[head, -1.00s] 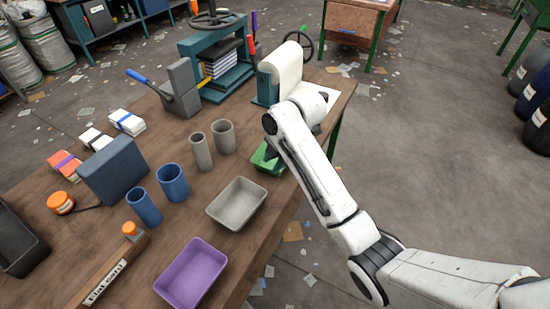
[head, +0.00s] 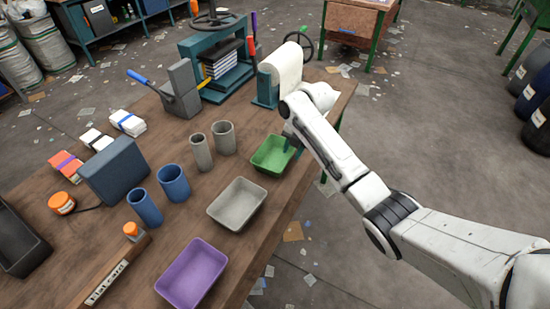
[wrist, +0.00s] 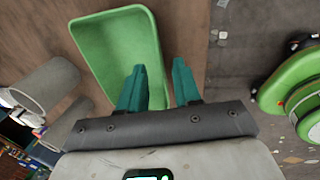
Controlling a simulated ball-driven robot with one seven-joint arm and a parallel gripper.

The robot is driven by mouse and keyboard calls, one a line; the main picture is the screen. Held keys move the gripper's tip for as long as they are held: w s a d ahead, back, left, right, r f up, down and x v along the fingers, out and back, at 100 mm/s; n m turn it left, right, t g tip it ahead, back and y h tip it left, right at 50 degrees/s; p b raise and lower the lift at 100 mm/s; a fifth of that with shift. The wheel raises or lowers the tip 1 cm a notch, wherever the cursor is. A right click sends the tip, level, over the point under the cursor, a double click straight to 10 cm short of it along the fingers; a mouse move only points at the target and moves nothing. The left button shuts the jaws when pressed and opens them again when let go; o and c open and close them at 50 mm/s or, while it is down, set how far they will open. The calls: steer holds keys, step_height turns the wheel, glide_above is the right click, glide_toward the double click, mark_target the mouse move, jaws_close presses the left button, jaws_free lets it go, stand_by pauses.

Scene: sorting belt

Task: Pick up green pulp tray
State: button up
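The green pulp tray (head: 270,167) sits upright on the wooden table near its right edge, beyond the grey tray. In the wrist view the green tray (wrist: 112,42) lies just ahead of my fingers, its near end partly hidden by them. My gripper (wrist: 159,68) has two teal fingers spread apart. The left finger shows over the tray's inside and the right finger outside its side wall, with the rim between them. I cannot tell whether either finger touches it. In the head view my gripper (head: 293,145) is at the tray's right side, partly hidden by my arm.
The grey tray (head: 237,205) and purple tray (head: 191,273) stand nearer on the table (head: 150,215). Two grey cups (head: 223,138) stand left of the green tray. A teal device with a paper roll (head: 287,67) stands behind it. Open floor lies to the right.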

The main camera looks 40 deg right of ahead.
mark_target(275, 157)
steer(key=x, duration=0.4)
steer(key=shift+d, duration=0.1)
jaws_close()
stand_by(0.3)
